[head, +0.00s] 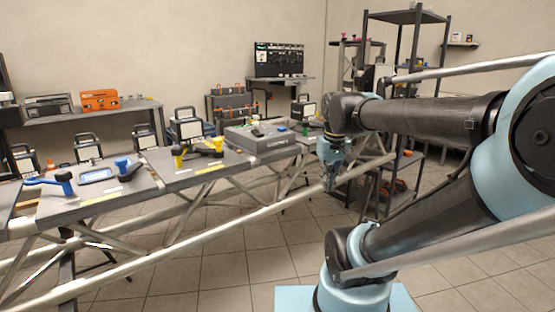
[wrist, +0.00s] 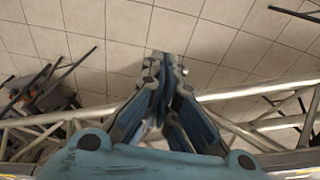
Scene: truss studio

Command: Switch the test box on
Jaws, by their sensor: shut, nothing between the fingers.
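The box does not show clearly in the wrist view.
The bench (head: 130,190) runs along the left on pale truss tubes (head: 190,244). It carries blue-handled and yellow-handled tools and a blue-screened device (head: 97,175). A dark shelf rack (head: 395,100) stands behind my arm. Tiled floor (head: 220,265) lies open in front.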

